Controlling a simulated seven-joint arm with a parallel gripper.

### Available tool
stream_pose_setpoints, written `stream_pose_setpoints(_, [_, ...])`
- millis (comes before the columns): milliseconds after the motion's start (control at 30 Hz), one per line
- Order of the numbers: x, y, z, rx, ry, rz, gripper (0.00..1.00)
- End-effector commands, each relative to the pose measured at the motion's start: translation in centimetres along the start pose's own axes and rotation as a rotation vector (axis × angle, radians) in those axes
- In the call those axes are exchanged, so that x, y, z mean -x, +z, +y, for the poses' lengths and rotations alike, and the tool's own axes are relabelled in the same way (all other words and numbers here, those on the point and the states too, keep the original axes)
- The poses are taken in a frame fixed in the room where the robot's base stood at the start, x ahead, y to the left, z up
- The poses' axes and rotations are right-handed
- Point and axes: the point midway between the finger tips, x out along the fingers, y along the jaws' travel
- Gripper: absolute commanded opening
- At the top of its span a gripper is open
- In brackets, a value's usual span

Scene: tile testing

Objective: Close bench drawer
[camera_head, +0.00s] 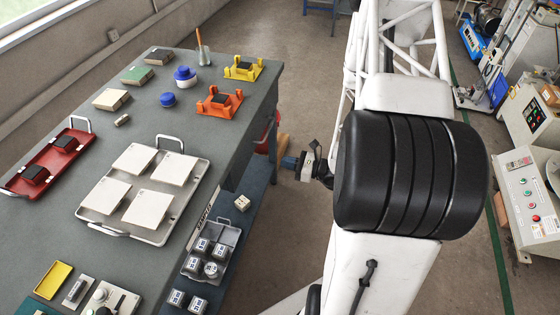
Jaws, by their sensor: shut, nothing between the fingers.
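The grey workbench (185,95) fills the left of the view. Below its right edge is a dark drawer-like panel (234,177), seen steeply from above. I cannot tell how far it stands out from the bench. My gripper (289,163) is small in the view, at the end of my arm just right of the bench side. It points left towards the bench and is shut and empty. Its fingertips are hard to make out, and I cannot tell whether they touch anything. My white and black arm hides the floor behind it.
A metal tray (172,227) with several pale tiles, a red tray (17,184), and orange (231,108) and yellow (256,72) fixtures lie on the bench. A tray of weights (231,235) rests on the lower shelf. Machines (535,205) stand at the right.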

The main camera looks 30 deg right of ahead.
Motion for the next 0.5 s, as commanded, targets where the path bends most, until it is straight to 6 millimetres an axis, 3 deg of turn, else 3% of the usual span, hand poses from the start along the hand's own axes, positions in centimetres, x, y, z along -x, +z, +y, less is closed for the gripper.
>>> stream_pose_setpoints(500, [1.05, 0.02, 0.00, 0.000, 0.000, 0.000, 0.00])
